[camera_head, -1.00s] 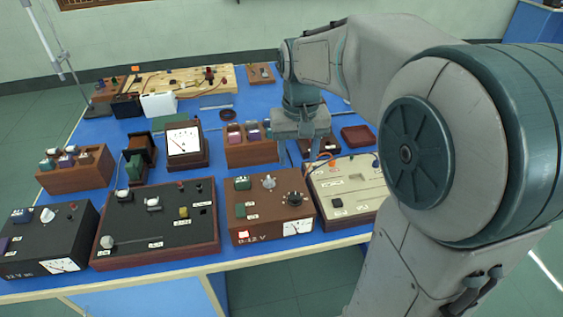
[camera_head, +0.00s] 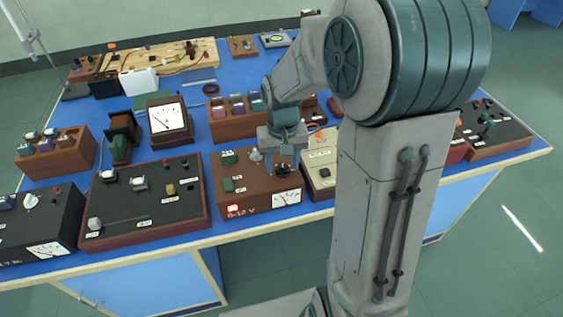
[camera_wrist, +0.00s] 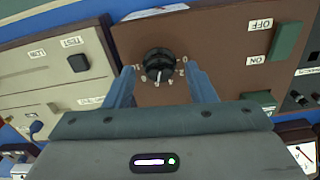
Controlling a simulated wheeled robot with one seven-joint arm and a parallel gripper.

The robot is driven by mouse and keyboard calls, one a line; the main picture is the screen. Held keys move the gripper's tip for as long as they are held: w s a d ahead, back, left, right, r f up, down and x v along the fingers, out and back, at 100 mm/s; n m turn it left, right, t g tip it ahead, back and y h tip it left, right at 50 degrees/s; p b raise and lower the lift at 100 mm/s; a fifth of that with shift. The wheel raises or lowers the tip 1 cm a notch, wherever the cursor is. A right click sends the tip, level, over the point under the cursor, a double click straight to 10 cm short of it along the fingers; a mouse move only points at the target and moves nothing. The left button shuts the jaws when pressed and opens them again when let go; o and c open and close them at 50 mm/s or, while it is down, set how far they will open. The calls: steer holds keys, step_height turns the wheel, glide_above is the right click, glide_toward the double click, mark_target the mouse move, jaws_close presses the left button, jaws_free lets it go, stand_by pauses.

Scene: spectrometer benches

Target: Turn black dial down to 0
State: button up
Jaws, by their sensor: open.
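The black dial (camera_wrist: 159,63) sits on the top panel of a brown power supply box (camera_head: 232,190) marked 0-12 V. In the wrist view a white pointer mark shows on the dial and small numbers ring it; I cannot read its setting. My gripper (camera_wrist: 160,85) is open, with one blue-grey finger on each side of the dial. Whether the fingers touch the dial is unclear. In the head view my gripper (camera_head: 284,150) is over the box's right rear part, and the dial is largely hidden beneath it.

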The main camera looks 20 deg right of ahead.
steer(key=shift+f, duration=0.25)
steer(key=c, duration=1)
steer(key=shift+o, duration=0.2)
